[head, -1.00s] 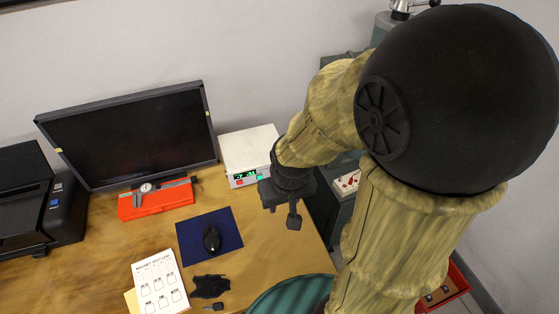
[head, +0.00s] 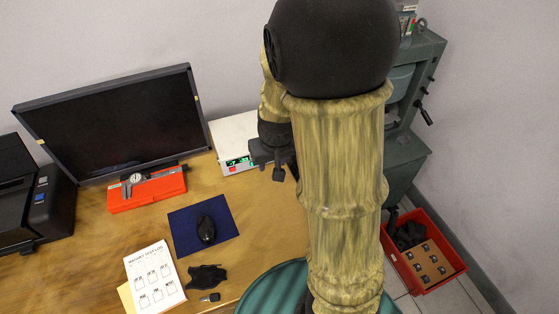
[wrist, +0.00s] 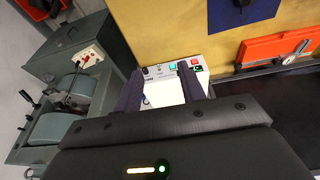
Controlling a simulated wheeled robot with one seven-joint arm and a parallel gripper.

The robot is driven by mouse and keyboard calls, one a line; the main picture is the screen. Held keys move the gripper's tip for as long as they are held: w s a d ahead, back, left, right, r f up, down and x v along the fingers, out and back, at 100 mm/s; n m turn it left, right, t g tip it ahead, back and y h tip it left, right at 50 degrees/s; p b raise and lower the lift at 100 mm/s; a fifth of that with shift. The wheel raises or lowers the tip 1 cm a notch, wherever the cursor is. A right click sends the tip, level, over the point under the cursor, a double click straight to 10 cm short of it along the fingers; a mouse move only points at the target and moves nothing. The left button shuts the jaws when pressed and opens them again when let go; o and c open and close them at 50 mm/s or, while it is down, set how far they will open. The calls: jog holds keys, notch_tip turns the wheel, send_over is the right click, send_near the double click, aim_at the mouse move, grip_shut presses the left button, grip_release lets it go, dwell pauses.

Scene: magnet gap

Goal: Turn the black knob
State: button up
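The white power supply (head: 232,137) stands at the table's back edge, right of the monitor, with a lit display on its front. In the wrist view its front panel (wrist: 165,70) shows a red light, a green light and a small dark spot that looks like the black knob (wrist: 146,71), close to the left fingertip. In the head view the knob cannot be made out; my gripper covers the panel's right end. My gripper (head: 275,162) is at that right front corner. In the wrist view my gripper (wrist: 160,72) has its fingers apart, with nothing held between them.
A monitor (head: 110,125), a red case with a caliper (head: 148,190), a mouse (head: 206,230) on a blue mat (head: 180,240) and a log sheet (head: 155,278) lie left. A grey-green electromagnet (wrist: 75,90) and a red crate (head: 455,285) stand beyond the table's right side.

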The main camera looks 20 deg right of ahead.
jog(key=w+d+f+t+h+b, duration=0.1)
jog(key=w+d+f, duration=0.3)
jog(key=w, duration=0.6)
jog(key=shift+w+d+f+h+b, duration=0.3)
jog(key=shift+d+h+b, duration=0.1)
jog(key=shift+h+b, duration=0.35)
jog(key=shift+f, duration=0.1)
jog(key=b+x, duration=0.2)
jog(key=x, duration=1.5)
jog(key=shift+w, duration=0.25)
jog(key=shift+c, duration=0.4)
grip_shut()
jog(key=shift+f+b, duration=0.1)
jog(key=shift+b, duration=0.35)
